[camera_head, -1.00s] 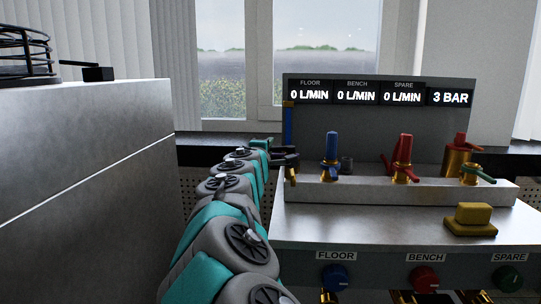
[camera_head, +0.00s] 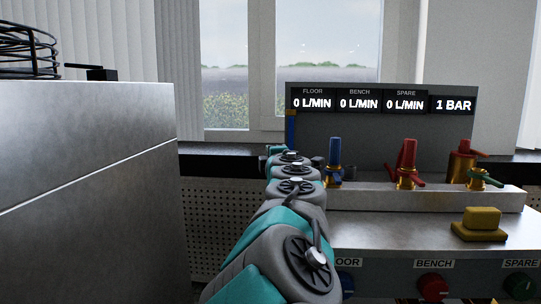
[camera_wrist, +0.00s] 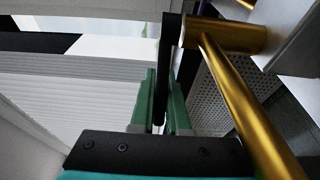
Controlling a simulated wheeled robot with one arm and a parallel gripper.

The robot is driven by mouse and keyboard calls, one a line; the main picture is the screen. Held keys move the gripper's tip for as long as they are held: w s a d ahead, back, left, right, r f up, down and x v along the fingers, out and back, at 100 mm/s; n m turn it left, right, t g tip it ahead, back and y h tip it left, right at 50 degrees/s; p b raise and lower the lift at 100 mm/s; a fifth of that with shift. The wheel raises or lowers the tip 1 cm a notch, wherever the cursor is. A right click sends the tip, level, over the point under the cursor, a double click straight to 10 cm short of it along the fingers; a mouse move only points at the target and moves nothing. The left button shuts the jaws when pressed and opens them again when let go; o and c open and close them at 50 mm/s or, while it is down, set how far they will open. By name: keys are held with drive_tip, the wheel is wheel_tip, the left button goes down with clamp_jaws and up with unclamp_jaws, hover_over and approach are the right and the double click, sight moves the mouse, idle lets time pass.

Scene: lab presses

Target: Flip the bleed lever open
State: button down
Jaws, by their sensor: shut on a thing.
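In the wrist view, a dark flat lever (camera_wrist: 170,45), which looks like the bleed lever, runs down from beside a brass fitting (camera_wrist: 228,36). My gripper (camera_wrist: 162,85) has its two green fingers on either side of the lever's lower end and is shut on it. In the head view my arm hides the left end of the manifold, so the lever and my fingertips cannot be seen there. The display panel (camera_head: 382,103) reads 1 BAR, with FLOOR, BENCH and SPARE at 0 L/MIN.
A brass pipe (camera_wrist: 245,110) passes close to my gripper's right. The blue valve (camera_head: 334,155), red valve (camera_head: 406,160) and brass-and-red valve (camera_head: 463,160) stand along the manifold. A yellow block (camera_head: 478,226) sits on the bench. A grey cabinet (camera_head: 85,190) stands at left.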

drive_tip(key=shift+f, duration=0.1)
drive_tip(key=c, duration=0.9)
unclamp_jaws()
